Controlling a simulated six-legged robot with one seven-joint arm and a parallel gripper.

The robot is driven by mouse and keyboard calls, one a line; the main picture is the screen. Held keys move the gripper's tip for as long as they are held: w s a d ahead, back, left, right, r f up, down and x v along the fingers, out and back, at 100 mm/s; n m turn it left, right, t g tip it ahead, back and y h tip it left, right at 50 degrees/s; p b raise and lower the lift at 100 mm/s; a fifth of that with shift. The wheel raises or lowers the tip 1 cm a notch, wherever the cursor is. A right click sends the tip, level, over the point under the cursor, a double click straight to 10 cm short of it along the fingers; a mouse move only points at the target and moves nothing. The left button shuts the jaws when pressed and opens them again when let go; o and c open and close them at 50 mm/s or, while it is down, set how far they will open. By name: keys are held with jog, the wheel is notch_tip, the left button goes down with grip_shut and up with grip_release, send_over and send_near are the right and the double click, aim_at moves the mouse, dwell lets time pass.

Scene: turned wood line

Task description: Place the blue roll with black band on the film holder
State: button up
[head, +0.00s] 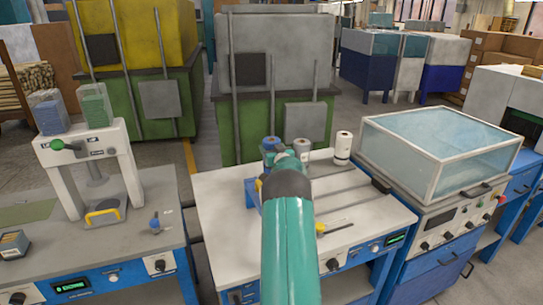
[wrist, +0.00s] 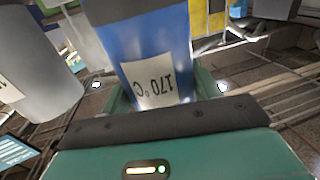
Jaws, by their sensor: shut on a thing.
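The blue roll with black band (wrist: 150,45) is between the jaws of my gripper (wrist: 162,92) in the wrist view. Its dark band is at the top of that view, and a white label on it reads 170 °C. In the head view the blue roll (head: 269,146) shows just beyond my gripper (head: 285,158), which hides part of it. A blue bracket (head: 250,193) stands on the bench at the left, partly behind my arm, with long rails (head: 345,190) to the right. I cannot tell for sure which part is the film holder.
A grey roll (head: 302,149) and a white roll (head: 342,148) stand close right of the blue roll. A glass-topped machine (head: 440,145) borders the bench on the right. A press (head: 85,160) stands on the left bench. The bench's front left (head: 222,240) is clear.

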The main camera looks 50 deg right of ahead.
jog(key=shift+w+f, duration=0.1)
jog(key=shift+f, duration=1.45)
jog(key=shift+f, duration=0.15)
jog(key=o, duration=1.1)
jog(key=v, duration=1.2)
